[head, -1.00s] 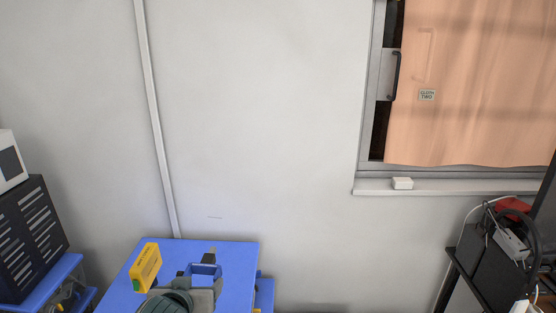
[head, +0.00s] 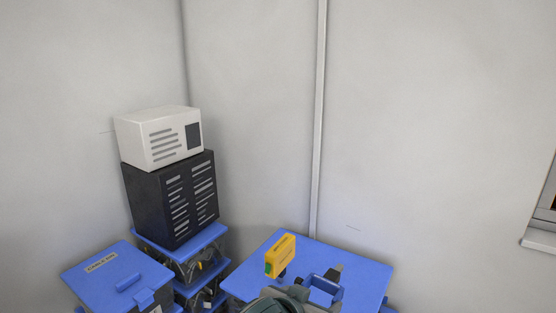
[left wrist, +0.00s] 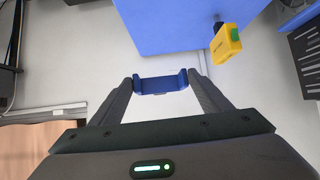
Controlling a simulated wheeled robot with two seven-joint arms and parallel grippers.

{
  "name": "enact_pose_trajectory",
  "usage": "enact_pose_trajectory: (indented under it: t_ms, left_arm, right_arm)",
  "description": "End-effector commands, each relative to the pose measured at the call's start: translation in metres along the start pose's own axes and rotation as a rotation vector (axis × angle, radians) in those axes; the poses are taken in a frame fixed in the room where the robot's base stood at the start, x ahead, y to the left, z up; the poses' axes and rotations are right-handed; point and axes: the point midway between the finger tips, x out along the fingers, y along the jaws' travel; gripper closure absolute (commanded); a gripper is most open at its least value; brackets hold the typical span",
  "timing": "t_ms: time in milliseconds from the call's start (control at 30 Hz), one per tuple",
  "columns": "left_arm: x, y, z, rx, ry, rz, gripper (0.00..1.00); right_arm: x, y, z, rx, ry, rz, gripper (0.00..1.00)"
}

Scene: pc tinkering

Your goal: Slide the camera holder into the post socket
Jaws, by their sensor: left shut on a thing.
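My left gripper (head: 318,285) is shut on a blue U-shaped bracket (head: 324,288), which looks like the camera holder. In the left wrist view the bracket (left wrist: 161,83) spans the gap between the two dark fingertips of the gripper (left wrist: 160,84), its raised ends against them. In the head view they overlap the blue table top (head: 268,262); the height between them is hard to tell. I cannot make out a post socket in either view. My right gripper is not in view.
A yellow block (head: 281,256) with a green patch is close left of the bracket; a short dark piece adjoins it. At left, a white box (head: 158,139) stands on a black slotted case (head: 170,200), above blue-lidded bins (head: 180,247). A window ledge (head: 540,240) is at far right.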

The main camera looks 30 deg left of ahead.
Motion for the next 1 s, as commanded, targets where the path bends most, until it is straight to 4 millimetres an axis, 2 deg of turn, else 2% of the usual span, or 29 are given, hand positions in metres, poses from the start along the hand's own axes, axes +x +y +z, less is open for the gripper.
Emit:
enact_pose_trajectory:
  t_ms: [300, 400, 533, 1000]
  left_arm:
    - [0.019, 0.0, 0.054, -0.002, -0.006, 0.0, 0.58]
    - [0.022, -0.001, 0.067, 0.001, -0.004, -0.001, 0.58]
    - [0.024, -0.001, 0.073, 0.002, 0.0, -0.001, 0.58]
    - [0.024, -0.001, 0.073, 0.002, 0.001, -0.001, 0.58]
  right_arm:
    - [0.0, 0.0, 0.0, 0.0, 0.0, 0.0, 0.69]
    - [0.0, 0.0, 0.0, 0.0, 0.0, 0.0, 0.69]
    - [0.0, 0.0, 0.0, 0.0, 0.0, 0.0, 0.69]
    - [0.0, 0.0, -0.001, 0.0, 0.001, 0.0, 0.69]
